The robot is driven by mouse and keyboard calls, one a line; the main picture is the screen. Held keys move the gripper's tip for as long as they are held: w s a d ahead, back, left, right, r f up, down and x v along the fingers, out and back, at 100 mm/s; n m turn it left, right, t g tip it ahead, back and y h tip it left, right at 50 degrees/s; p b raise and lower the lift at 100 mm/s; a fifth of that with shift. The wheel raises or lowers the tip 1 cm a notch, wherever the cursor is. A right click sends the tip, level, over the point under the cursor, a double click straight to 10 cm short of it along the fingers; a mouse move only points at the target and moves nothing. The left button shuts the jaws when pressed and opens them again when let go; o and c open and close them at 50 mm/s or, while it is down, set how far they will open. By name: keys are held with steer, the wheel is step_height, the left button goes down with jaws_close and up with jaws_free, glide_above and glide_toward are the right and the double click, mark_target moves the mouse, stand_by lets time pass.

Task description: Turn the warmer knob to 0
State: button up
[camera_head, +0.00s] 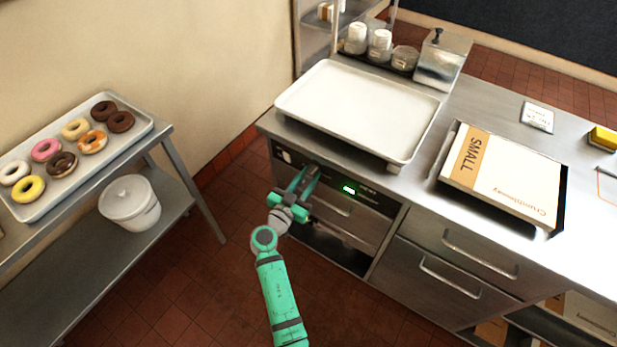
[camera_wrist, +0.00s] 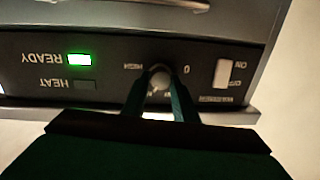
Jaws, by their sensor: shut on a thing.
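The warmer knob (camera_wrist: 160,80) is a small round knob on the dark control panel of the steel warmer. In the wrist view, which shows the panel upside down, "HIGH" is printed to its left and "0" to its right. My gripper (camera_wrist: 161,84) is shut on the knob, with one dark green finger on each side of it. The knob's exact pointer direction is too small and shaded to tell. In the head view my green gripper (camera_head: 309,174) reaches the panel's front, and its fingers hide the knob.
A white rocker switch (camera_wrist: 223,73) marked ON and OFF sits beside the knob. A green READY light (camera_wrist: 79,60) glows; the HEAT light (camera_wrist: 86,85) is dark. The floor in front is clear.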

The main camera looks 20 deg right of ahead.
steer(key=n, duration=0.6)
steer(key=shift+n+g, duration=0.3)
steer(key=n, duration=0.3)
steer(key=shift+a, duration=0.1)
steer(key=n, duration=0.3)
steer(key=shift+w+n+g, duration=0.1)
steer(key=shift+n+g, duration=0.2)
steer(key=shift+n, duration=0.1)
steer(key=n, duration=1.2)
steer(key=shift+f+g+h, duration=0.1)
steer(key=shift+g+h, duration=0.3)
steer(key=shift+n, duration=0.3)
steer(key=o, duration=1.1)
steer(key=shift+c, duration=0.2)
steer(key=shift+w, duration=0.1)
